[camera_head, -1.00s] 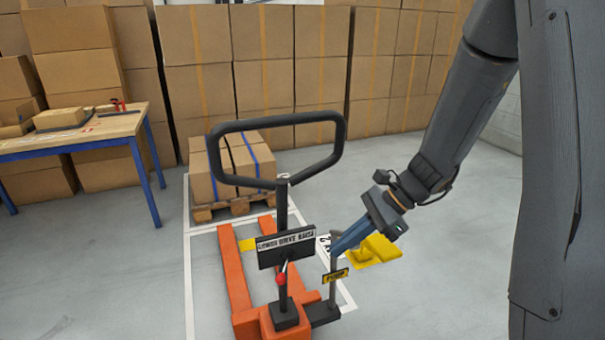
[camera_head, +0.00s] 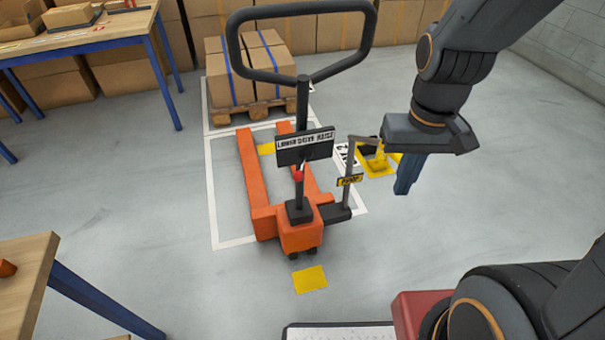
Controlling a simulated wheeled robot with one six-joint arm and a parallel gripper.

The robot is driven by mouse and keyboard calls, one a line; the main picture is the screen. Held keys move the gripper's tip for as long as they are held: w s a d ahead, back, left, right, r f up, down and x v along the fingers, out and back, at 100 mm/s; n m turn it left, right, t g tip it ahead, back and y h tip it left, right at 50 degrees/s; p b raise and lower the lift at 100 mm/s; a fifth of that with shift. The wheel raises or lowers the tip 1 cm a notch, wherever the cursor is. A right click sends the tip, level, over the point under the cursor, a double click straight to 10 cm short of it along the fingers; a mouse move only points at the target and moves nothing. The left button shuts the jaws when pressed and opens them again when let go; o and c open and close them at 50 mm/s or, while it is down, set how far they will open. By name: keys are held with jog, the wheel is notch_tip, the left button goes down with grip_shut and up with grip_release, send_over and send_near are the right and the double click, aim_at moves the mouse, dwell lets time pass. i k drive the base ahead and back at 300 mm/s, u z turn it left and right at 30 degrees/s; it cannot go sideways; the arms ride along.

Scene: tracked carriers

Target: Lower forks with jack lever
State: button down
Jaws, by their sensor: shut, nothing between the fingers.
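An orange pallet jack (camera_head: 302,235) stands on the floor in the middle of the head view, its forks (camera_head: 251,165) pointing away from me. A black loop handle (camera_head: 303,75) rises from it. A black plate (camera_head: 305,147) on the handle's column reads LOWER DRIVE RAISE. A small lever with a red knob (camera_head: 298,176) is just below that plate. A grey stop post with a yellow label (camera_head: 349,180) stands at the jack's right side. My gripper (camera_head: 405,185) is shut and empty, blue fingers pointing down, to the right of the post and apart from the lever.
A pallet (camera_head: 254,111) with strapped boxes (camera_head: 245,72) sits beyond the forks. A yellow object (camera_head: 379,163) is on the floor behind my gripper. Tables stand at the back left (camera_head: 85,36) and front left (camera_head: 22,285). A yellow floor mark (camera_head: 309,279) lies before the jack.

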aim_at(297, 175)
jog(key=u, duration=0.55)
jog(key=k, duration=0.95)
jog(key=z, duration=0.55)
